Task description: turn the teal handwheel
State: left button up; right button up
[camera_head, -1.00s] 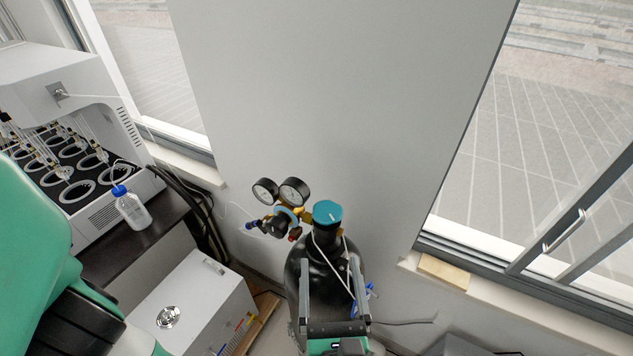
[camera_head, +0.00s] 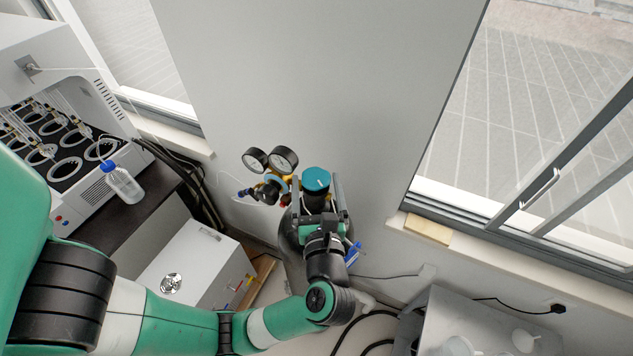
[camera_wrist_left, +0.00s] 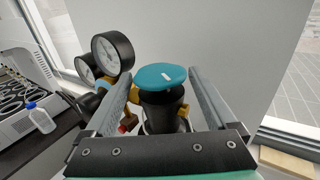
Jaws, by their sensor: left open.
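The teal handwheel (camera_head: 316,181) sits on top of a dark gas cylinder (camera_head: 290,236) in the middle of the head view. It is a round cap with a white mark on its top. My left gripper (camera_head: 316,187) is open, with one finger on each side of the handwheel. In the left wrist view the handwheel (camera_wrist_left: 161,77) stands between the two grey fingers (camera_wrist_left: 160,88), with a visible gap on both sides. My right gripper is not in view.
Two pressure gauges (camera_head: 270,160) and a regulator with brass fittings sit just left of the handwheel. A white bottle with a blue cap (camera_head: 123,185) stands on the dark bench. A white box (camera_head: 190,265) is below. A bare wall is behind the cylinder.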

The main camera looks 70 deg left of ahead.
pick_arm(q)
jog(key=shift+c, duration=0.2)
jog(key=c, duration=1)
jog(key=shift+w+f+n+g+b, duration=0.1)
jog(key=shift+f+n+g+b, duration=0.1)
jog(key=shift+n+g+b, duration=0.4)
jog(key=n+g+b, duration=0.1)
jog(key=g+b, duration=0.1)
jog(key=b, duration=0.1)
jog(key=n+g+b, duration=0.2)
jog(key=g+b, duration=0.1)
jog(key=b, duration=0.1)
jog(key=n+g+b, duration=0.2)
jog(key=g+b, duration=0.1)
jog(key=shift+w+f+b, duration=0.1)
jog(key=shift+w+b, duration=0.25)
jog(key=shift+b, duration=0.05)
jog(key=shift+r+n+g+h+b, duration=0.35)
jog(key=shift+n+g+b, duration=0.25)
jog(key=shift+g+b, duration=0.45)
jog(key=o, duration=1)
jog(key=shift+o, duration=0.2)
